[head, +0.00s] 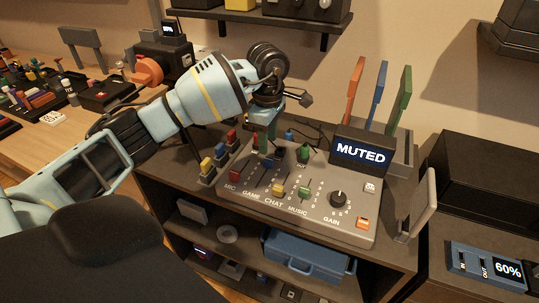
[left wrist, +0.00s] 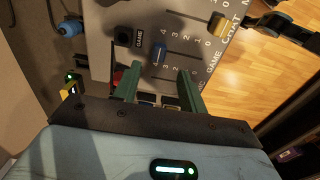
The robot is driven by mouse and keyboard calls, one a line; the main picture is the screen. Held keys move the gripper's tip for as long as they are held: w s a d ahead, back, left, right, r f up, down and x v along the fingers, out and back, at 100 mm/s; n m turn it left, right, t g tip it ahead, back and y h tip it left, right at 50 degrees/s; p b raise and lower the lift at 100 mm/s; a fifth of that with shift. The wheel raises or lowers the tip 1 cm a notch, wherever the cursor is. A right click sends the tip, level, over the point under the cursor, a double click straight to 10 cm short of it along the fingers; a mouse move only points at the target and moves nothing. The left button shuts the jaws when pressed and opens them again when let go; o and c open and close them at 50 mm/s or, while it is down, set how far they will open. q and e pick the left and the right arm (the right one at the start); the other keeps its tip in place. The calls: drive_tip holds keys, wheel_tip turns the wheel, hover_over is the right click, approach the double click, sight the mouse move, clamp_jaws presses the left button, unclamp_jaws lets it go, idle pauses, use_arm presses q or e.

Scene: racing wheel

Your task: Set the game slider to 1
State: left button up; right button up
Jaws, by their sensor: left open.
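The mixer (head: 255,203) lies on the desk, with sliders labelled MIC, GAME, CHAT and MUSIC. The game slider's blue knob (left wrist: 158,54) is well away from the GAME word at the front end of its track; its exact number is unclear. My left gripper (head: 264,140) hangs over the back left of the mixer. In the head view the gripper partly hides this area. My right gripper is out of view.
The yellow chat knob (head: 277,190) and red mic knob (head: 234,176) flank the game track. A MUTED display (head: 361,152) stands at the mixer's back right. Several colored switches (head: 219,155) stand left of the mixer. A blue case (head: 308,258) is on the shelf below.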

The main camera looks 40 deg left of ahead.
sight(269, 159)
use_arm(q)
wheel_tip(269, 159, down, 7)
drive_tip(key=shift+w+r, duration=0.15)
drive_tip(key=shift+c, duration=0.3)
clamp_jaws()
